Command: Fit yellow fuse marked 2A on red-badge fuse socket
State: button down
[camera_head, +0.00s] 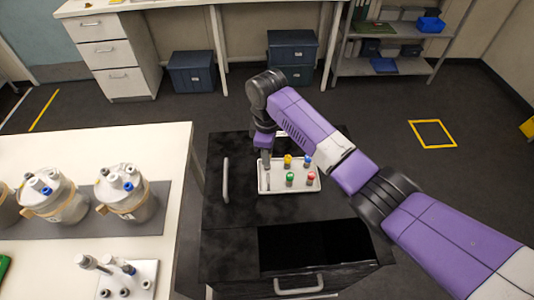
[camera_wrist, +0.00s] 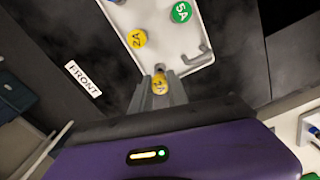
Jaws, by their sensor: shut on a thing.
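My gripper (camera_wrist: 160,90) is shut on a yellow-topped fuse (camera_wrist: 160,84), whose mark looks like 2A but is partly unclear. In the head view my gripper (camera_head: 266,162) is at the left end of the white tray (camera_head: 291,191), pointing down; the held fuse is hard to make out there. Another yellow fuse (camera_wrist: 137,38) marked 2A stands in the tray and also shows in the head view (camera_head: 287,159). A green fuse (camera_wrist: 181,12) is marked 5A. I cannot make out a red badge on any socket.
Blue (camera_head: 307,160) and red (camera_head: 311,177) fuses also stand in the tray on the black cart (camera_head: 235,215). On the white table (camera_head: 100,150) at left are bioreactor vessels (camera_head: 128,195) and a white block with sockets (camera_head: 140,285). A label reads FRONT (camera_wrist: 83,79).

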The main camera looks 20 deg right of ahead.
jog(key=shift+r, duration=0.35)
jog(key=shift+r+p, duration=1.3)
jog(key=shift+r, duration=0.1)
